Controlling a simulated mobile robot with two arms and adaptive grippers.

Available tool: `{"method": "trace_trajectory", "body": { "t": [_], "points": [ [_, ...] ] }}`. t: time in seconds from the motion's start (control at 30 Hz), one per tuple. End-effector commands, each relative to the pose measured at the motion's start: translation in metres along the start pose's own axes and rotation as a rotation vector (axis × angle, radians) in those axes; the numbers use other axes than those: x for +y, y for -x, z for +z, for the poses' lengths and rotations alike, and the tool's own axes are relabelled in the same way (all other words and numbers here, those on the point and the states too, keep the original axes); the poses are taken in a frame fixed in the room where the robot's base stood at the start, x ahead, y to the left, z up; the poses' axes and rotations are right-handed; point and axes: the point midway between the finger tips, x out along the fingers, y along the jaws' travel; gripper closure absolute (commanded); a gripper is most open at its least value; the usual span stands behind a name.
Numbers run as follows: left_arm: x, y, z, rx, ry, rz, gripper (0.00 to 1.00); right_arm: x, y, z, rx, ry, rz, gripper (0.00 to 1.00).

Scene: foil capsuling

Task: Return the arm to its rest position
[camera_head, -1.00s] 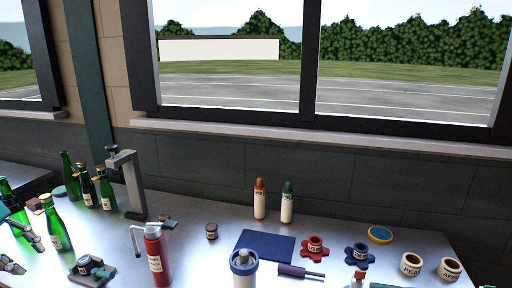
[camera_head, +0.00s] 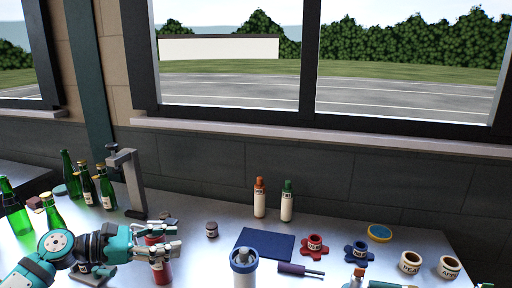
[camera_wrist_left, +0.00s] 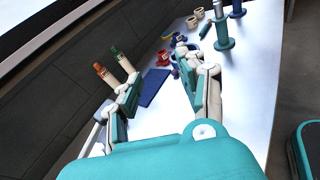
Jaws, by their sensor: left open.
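My left arm reaches in from the left in the head view. Its teal and grey gripper (camera_head: 174,240) is over the near left part of the table, with its fingers pointing right. The fingers are apart and nothing shows between them; the left wrist view also shows the open gripper (camera_wrist_left: 160,68). My right gripper does not show.
Green bottles (camera_head: 52,216) stand at the left beside a grey clamp stand (camera_head: 133,185). A blue mat (camera_head: 265,245), two capped bottles (camera_head: 259,202), red and blue knobs (camera_head: 315,246) and labelled cups (camera_head: 410,262) are to the right. A window wall closes off the back.

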Motion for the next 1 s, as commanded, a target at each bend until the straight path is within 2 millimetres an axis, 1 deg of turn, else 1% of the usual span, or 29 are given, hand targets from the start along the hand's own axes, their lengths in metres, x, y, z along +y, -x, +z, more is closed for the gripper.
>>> {"method": "trace_trajectory", "body": {
  "t": [0.03, 0.1, 0.17, 0.2, 0.27, 0.3, 0.37, 0.4, 0.47, 0.5, 0.57, 0.6, 0.67, 0.7, 0.73, 0.77, 0.8, 0.87, 0.9, 1.0],
  "points": [
    [-0.01, -0.019, 0.008, -0.117, 0.133, 0.047, 0.59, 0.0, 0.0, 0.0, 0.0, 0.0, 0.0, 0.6],
    [-0.014, -0.032, 0.021, -0.28, 0.347, 0.131, 0.59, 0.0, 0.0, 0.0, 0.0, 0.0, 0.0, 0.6],
    [-0.014, -0.036, 0.025, -0.411, 0.548, 0.204, 0.59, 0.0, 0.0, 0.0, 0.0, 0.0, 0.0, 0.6],
    [-0.013, -0.035, 0.025, -0.495, 0.687, 0.255, 0.59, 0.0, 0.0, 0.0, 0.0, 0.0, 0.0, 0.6],
    [-0.011, -0.03, 0.017, -0.614, 0.907, 0.334, 0.59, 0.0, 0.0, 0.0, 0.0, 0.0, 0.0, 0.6],
    [-0.011, -0.025, 0.008, -0.69, 1.058, 0.387, 0.59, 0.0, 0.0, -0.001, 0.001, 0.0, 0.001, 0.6],
    [-0.013, -0.015, -0.012, -0.797, 1.288, 0.474, 0.59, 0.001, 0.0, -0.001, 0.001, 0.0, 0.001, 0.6],
    [-0.017, -0.008, -0.03, -0.864, 1.444, 0.537, 0.59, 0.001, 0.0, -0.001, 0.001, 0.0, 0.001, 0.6],
    [-0.027, 0.004, -0.06, -0.958, 1.677, 0.64, 0.59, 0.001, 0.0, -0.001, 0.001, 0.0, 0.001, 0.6],
    [-0.039, 0.012, -0.082, -1.016, 1.831, 0.714, 0.59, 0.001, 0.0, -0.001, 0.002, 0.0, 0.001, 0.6],
    [-0.062, 0.024, -0.117, -1.097, 2.059, 0.838, 0.59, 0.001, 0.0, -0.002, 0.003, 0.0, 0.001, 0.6],
    [-0.082, 0.031, -0.14, -1.144, 2.203, 0.928, 0.59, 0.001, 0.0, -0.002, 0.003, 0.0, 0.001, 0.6],
    [-0.113, 0.041, -0.168, -1.202, 2.387, 1.06, 0.59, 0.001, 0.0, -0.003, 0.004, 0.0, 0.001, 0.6],
    [-0.134, 0.046, -0.182, -1.23, 2.487, 1.143, 0.59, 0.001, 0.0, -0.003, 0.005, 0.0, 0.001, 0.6],
    [-0.148, 0.05, -0.191, -1.249, 2.55, 1.201, 0.59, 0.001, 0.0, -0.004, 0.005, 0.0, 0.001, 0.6],
    [-0.162, 0.053, -0.2, 1.251, -2.579, -1.246, 0.59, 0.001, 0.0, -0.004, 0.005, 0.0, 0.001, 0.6],
    [-0.179, 0.056, -0.208, 1.196, -2.498, -1.242, 0.59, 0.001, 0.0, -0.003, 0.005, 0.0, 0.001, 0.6],
    [-0.202, 0.061, -0.217, 1.129, -2.394, -1.24, 0.59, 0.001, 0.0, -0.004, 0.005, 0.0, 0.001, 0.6],
    [-0.218, 0.064, -0.223, 1.087, -2.327, -1.242, 0.59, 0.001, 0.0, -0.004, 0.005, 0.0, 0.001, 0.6],
    [-0.251, 0.07, -0.231, 1.002, -2.189, -1.241, 0.59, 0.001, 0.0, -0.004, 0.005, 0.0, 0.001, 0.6]
  ]
}}
